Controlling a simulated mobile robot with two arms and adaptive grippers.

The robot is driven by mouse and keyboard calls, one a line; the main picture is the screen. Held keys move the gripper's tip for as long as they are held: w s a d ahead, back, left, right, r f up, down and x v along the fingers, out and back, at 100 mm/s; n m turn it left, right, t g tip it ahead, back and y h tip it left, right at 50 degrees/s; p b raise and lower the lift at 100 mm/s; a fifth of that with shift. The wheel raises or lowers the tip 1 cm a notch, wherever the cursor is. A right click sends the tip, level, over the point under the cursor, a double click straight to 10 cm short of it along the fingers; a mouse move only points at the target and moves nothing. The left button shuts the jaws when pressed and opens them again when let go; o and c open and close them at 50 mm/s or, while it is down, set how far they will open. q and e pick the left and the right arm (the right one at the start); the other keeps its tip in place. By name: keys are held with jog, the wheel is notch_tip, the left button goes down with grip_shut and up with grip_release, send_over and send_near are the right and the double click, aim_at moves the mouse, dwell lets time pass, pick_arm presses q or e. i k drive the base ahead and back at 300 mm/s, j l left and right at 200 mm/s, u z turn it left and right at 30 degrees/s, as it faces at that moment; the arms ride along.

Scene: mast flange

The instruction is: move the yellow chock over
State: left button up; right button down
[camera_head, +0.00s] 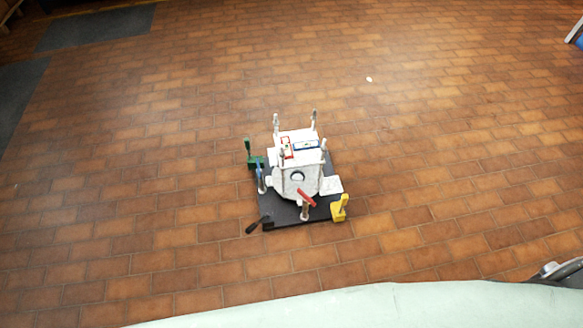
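The yellow chock (340,208) is at the front right corner of a black base plate (285,222), with its upright part standing up. It cannot be told whether it rests on the plate or on the floor beside it. A white block-like assembly (299,180) with several upright posts stands on the plate. A green chock (256,161) is at the plate's back left. A grey metal part at the right edge looks like a piece of my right gripper (556,270); its fingers cannot be made out, and it is well apart from the yellow chock. My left gripper is out of view.
A red bar (306,198) and a black handle (257,224) are at the plate's front. A small white object (369,79) lies on the tiled floor. Dark mats (96,27) lie at the upper left. The floor around the plate is clear.

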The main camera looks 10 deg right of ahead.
aim_at(338, 214)
jog(key=z, duration=0.95)
